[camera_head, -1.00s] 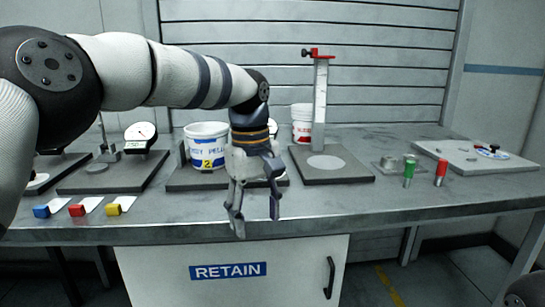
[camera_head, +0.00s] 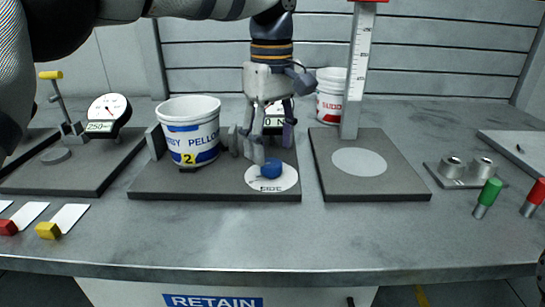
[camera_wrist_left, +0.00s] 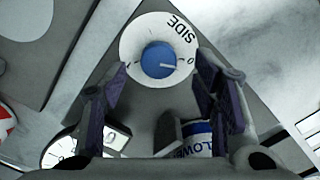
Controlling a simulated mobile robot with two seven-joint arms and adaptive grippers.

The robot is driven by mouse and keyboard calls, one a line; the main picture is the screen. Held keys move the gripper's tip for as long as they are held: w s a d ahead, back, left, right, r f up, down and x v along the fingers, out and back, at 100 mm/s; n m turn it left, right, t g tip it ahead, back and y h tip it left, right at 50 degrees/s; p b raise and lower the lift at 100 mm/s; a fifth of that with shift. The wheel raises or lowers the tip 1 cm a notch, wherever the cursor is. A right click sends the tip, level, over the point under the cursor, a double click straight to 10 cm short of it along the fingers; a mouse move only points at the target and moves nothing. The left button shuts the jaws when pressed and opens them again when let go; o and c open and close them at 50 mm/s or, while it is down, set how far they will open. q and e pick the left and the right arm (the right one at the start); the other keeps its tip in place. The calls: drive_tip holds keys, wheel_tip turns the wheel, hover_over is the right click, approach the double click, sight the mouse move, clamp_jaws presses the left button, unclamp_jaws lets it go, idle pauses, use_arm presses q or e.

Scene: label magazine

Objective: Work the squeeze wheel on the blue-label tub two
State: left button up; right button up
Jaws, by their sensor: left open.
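The white tub with a blue label and yellow 2 (camera_head: 190,133) stands upright on a dark base plate (camera_head: 215,189), beside a grey block. The blue wheel (camera_head: 271,168) sits on a white dial at the front right of that plate. The wheel also shows in the left wrist view (camera_wrist_left: 158,60), with a pale pointer line and "SIDE" on the dial. My left gripper (camera_head: 272,150) is open and empty, pointing down just above and behind the wheel. In the wrist view the wheel lies ahead, between the fingers' lines. The gripper partly hides a gauge readout (camera_head: 273,122).
A round gauge (camera_head: 108,108) stands left.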

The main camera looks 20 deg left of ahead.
sight(272, 163)
use_arm(q)
wheel_tip(272, 163, down, 4)
drive_tip(key=shift+f, duration=0.15)
drive_tip(key=c, duration=1.2)
drive_tip(key=shift+o, duration=0.2)
use_arm(e)
drive_tip(key=shift+w+r, duration=0.1)
drive_tip(key=shift+w, duration=0.1)
drive_tip(key=shift+w+r, duration=0.1)
drive_tip(key=shift+w, duration=0.05)
